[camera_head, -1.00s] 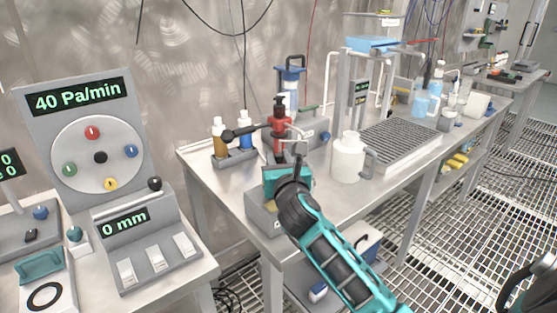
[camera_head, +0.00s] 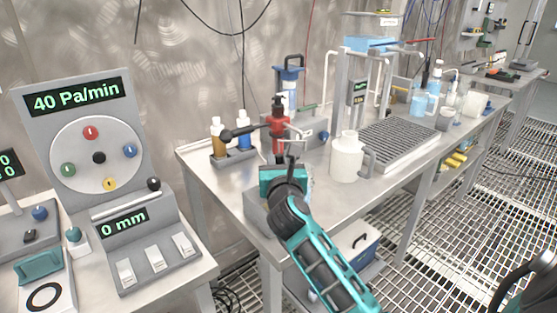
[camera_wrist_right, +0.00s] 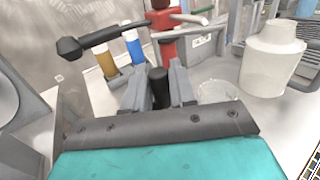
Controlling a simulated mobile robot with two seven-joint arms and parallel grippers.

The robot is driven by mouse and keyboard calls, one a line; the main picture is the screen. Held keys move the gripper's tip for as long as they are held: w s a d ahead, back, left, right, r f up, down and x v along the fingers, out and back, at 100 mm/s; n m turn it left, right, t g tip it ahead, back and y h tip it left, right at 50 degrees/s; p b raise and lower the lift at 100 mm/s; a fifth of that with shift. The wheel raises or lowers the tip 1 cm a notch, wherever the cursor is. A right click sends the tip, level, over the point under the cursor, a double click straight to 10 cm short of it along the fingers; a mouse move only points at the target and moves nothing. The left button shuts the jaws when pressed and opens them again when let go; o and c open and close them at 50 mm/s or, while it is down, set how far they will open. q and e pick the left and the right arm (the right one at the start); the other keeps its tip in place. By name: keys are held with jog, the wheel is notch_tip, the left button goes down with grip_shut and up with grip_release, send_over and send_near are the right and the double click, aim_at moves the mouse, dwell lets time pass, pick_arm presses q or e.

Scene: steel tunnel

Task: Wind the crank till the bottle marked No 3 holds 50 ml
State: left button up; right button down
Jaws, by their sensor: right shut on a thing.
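My right gripper (camera_head: 290,160) is over the near end of the steel bench, in front of a red stand (camera_head: 278,128) with a black-knobbed lever (camera_head: 235,134). In the right wrist view its two grey fingers (camera_wrist_right: 160,88) are shut on a black upright grip (camera_wrist_right: 157,80), which looks like the crank's handle. The rest of the crank is hidden behind the gripper. An amber bottle (camera_head: 218,140) and a blue bottle (camera_head: 244,135) stand in a rack behind. I can read no No 3 mark or liquid level. My left gripper is not in view.
A white jug (camera_head: 346,160) stands right of the gripper, beside a grey grated tray (camera_head: 400,140). A clear beaker (camera_wrist_right: 215,92) is close right of the fingers. A panel reading 40 Pa/min (camera_head: 80,100) stands at the left. The bench's front strip is clear.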

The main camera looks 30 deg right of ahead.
jog(key=c, duration=1.1)
grip_release()
jog(key=v, duration=1.3)
